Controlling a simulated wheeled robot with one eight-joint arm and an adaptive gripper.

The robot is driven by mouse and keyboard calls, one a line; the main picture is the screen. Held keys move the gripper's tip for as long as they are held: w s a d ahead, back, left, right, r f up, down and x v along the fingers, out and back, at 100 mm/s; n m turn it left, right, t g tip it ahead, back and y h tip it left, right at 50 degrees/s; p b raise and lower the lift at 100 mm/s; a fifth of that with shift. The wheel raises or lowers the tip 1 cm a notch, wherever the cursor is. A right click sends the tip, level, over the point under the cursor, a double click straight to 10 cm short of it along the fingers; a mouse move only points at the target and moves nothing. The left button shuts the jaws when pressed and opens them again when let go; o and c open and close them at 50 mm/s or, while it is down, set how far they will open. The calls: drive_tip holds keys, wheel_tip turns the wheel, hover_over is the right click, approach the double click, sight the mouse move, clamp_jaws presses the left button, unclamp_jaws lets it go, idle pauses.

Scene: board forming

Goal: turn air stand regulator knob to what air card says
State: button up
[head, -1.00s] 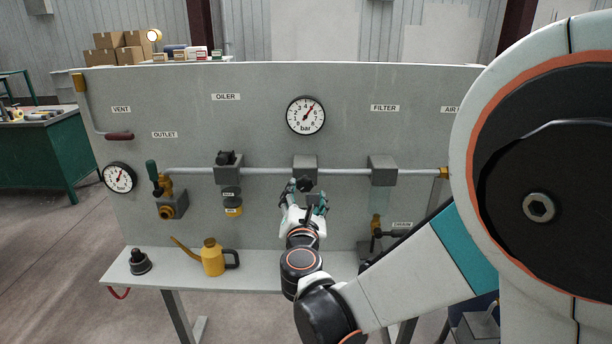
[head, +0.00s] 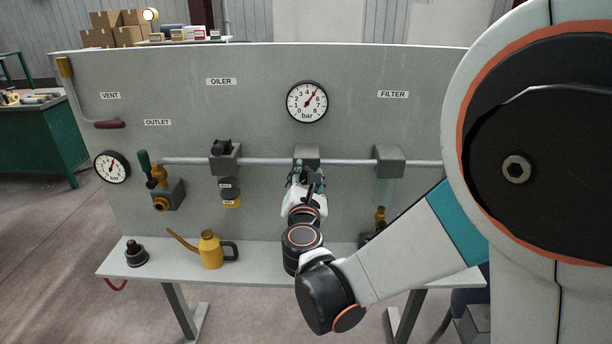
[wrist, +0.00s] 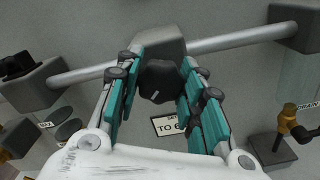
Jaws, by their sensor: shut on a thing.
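The regulator is a grey block (head: 307,151) on the pipe below the central round bar gauge (head: 307,102). The gauge's red needle points to the upper right; its exact value is too small to read. The dark regulator knob (wrist: 160,80) hangs under the block, with a pale mark on its face. My gripper (head: 305,178) is shut on the knob, teal fingers on both sides of it in the wrist view (wrist: 160,88). A white card (wrist: 163,126) behind the fingers shows "TO 6"; the rest is partly hidden.
The oiler (head: 226,158) stands left on the pipe, the filter block (head: 388,160) right. A yellow oil can (head: 211,250) and a black fitting (head: 136,254) sit on the bench shelf (head: 185,262). A second gauge (head: 112,167) is at far left.

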drive_tip(key=m, duration=0.4)
drive_tip(key=shift+m+b, duration=0.3)
drive_tip(key=shift+b, duration=0.05)
drive_tip(key=shift+m, duration=2.2)
drive_tip(key=o, duration=1.1)
